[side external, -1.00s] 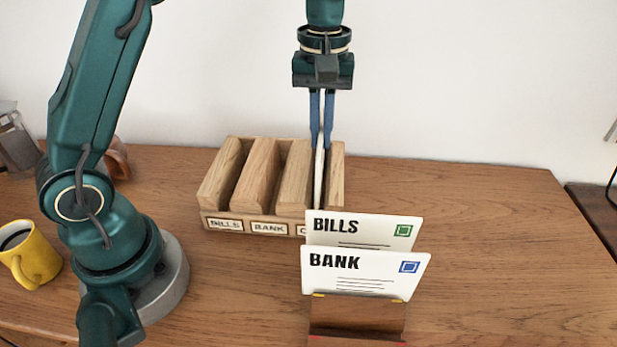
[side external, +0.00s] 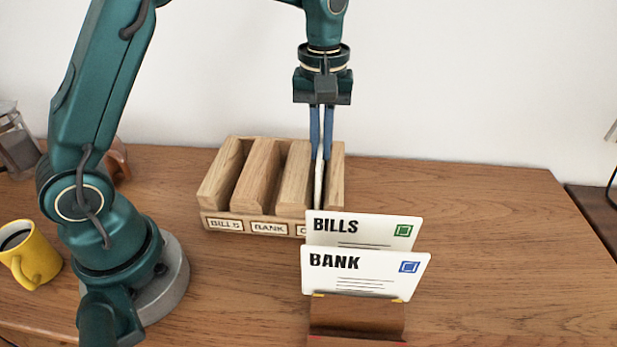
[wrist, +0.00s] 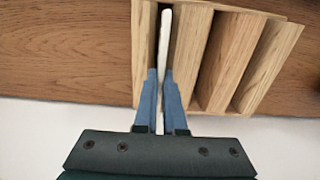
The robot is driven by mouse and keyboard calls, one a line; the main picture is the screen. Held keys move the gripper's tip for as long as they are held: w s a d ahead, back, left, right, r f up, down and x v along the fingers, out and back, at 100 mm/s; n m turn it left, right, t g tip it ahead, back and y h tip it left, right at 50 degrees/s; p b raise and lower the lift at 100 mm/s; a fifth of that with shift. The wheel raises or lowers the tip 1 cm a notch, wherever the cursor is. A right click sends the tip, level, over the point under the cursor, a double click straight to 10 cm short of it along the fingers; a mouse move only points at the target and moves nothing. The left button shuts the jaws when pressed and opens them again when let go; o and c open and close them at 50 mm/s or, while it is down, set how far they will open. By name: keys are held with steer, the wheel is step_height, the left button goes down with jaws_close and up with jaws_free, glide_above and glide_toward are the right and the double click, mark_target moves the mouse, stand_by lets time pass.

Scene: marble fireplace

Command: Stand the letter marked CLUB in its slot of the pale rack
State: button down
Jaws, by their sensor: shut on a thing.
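My gripper (side external: 321,157) is shut on a thin white letter (side external: 319,185), which I see edge-on in the side view. Its marking cannot be read from here. The letter is upright in the rightmost slot of the pale wooden rack (side external: 214,222). In the wrist view the letter (wrist: 165,45) lies between the blue fingers (wrist: 164,84), inside the slot between two wooden walls. The label of this slot is mostly hidden; only a "C" shows. The letter's lower end is hidden behind the BILLS letter (side external: 364,230) and the rack.
The BILLS letter and the BANK letter (side external: 366,272) stand in a brown holder (side external: 356,318) in front of the rack. A yellow mug (side external: 33,262) is at the left, with a glass jar (side external: 15,140) behind it. The table's right side is clear.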

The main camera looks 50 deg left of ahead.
steer(key=shift+f, duration=0.7)
steer(key=c, duration=0.9)
jaws_free()
steer(key=shift+r, duration=2.55)
steer(key=shift+r, duration=0.1)
